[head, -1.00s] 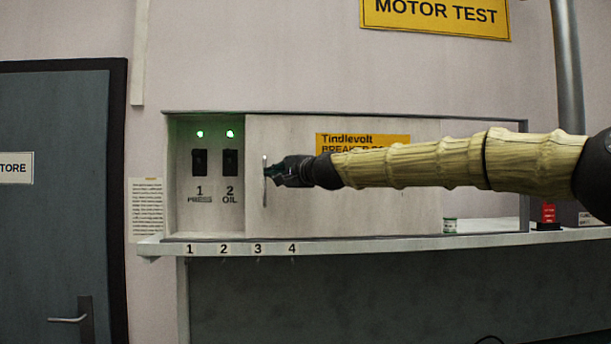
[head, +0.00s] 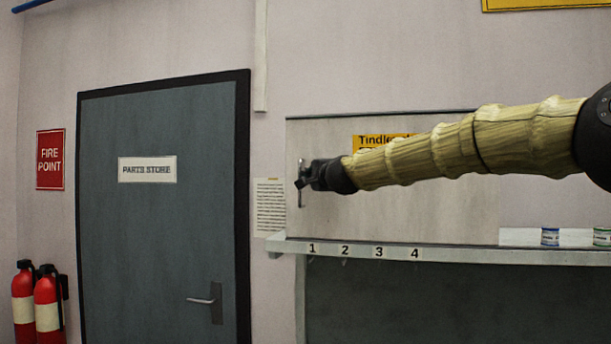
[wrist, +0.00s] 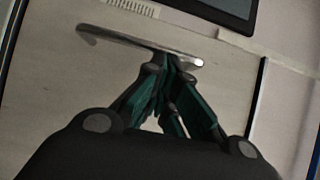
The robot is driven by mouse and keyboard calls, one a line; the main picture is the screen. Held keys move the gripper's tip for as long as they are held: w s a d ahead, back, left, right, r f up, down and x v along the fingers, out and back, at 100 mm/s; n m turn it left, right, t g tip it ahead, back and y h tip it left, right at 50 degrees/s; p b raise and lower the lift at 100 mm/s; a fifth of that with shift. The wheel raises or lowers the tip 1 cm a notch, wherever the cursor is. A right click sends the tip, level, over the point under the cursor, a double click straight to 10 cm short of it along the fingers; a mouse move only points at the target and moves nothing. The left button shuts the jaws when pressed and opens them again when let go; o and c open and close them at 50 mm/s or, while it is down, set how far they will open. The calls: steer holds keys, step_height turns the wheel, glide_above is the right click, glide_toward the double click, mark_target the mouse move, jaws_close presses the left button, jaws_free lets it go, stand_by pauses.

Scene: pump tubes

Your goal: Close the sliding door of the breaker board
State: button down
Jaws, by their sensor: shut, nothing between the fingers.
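The pale sliding door (head: 400,215) of the breaker board covers the board's left end in the head view, and no switches or green lights show there. Its upright metal handle (head: 301,185) is near the door's left edge. My gripper (head: 304,182) is at the handle, with its fingers close together. In the wrist view my gripper (wrist: 170,72) has its green-padded fingertips shut right by the handle bar (wrist: 140,43). I cannot tell whether they touch it. My arm hides part of the door and its yellow sign (head: 375,141).
A shelf (head: 450,253) with numbered hooks runs below the board, with cans (head: 550,237) at its right. A notice (head: 269,207) hangs on the wall left of the board. Further left are a parts store door (head: 160,240) and fire extinguishers (head: 48,305).

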steer(key=shift+a, duration=0.1)
stand_by(0.3)
steer(key=d+b+v, duration=0.1)
steer(key=b+v, duration=0.1)
steer(key=v, duration=0.4)
steer(key=w+d+b+v, duration=0.1)
steer(key=b+v, duration=0.2)
steer(key=v, duration=0.4)
steer(key=shift+d+b, duration=0.3)
steer(key=shift+d, duration=0.05)
